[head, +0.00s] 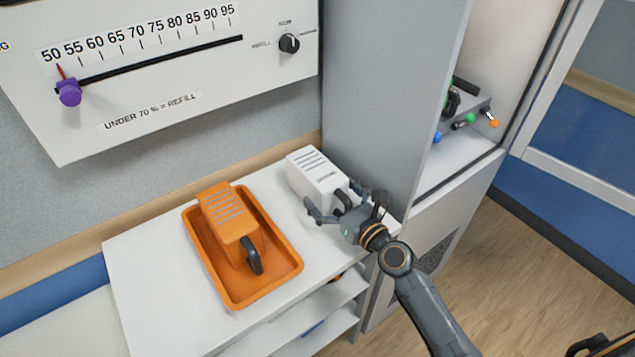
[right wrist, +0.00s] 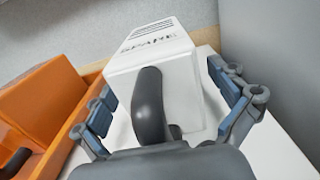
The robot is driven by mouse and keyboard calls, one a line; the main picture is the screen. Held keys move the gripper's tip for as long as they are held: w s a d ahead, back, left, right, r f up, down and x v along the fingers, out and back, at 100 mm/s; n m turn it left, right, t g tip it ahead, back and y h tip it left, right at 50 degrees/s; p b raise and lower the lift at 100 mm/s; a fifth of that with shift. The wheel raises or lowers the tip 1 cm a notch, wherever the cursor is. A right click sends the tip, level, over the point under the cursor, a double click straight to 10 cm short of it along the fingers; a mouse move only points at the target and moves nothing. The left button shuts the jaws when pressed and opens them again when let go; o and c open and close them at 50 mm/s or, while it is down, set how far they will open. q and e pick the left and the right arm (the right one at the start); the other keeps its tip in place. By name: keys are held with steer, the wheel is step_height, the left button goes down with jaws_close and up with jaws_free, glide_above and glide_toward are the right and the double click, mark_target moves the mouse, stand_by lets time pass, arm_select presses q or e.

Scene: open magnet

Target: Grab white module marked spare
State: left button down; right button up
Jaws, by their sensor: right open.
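The white module (head: 316,176) stands on the white shelf top beside the grey cabinet, with a dark handle on its near face. In the right wrist view the white module (right wrist: 160,58) shows slots and dark lettering on top, and its black handle (right wrist: 149,105) points toward me. My right gripper (head: 347,205) is open at the handle end. In the right wrist view its fingers (right wrist: 172,108) stand on either side of the handle, apart from it. My left gripper is not in view.
An orange tray (head: 196,262) holding an orange module (head: 228,213) with a black handle sits left of the white one. The grey cabinet wall (head: 375,90) rises close on the right. A wall panel with a purple slider (head: 69,93) hangs behind.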

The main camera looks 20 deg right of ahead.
steer(key=c, duration=1.6)
steer(key=shift+r, duration=0.15)
steer(key=shift+c, duration=0.4)
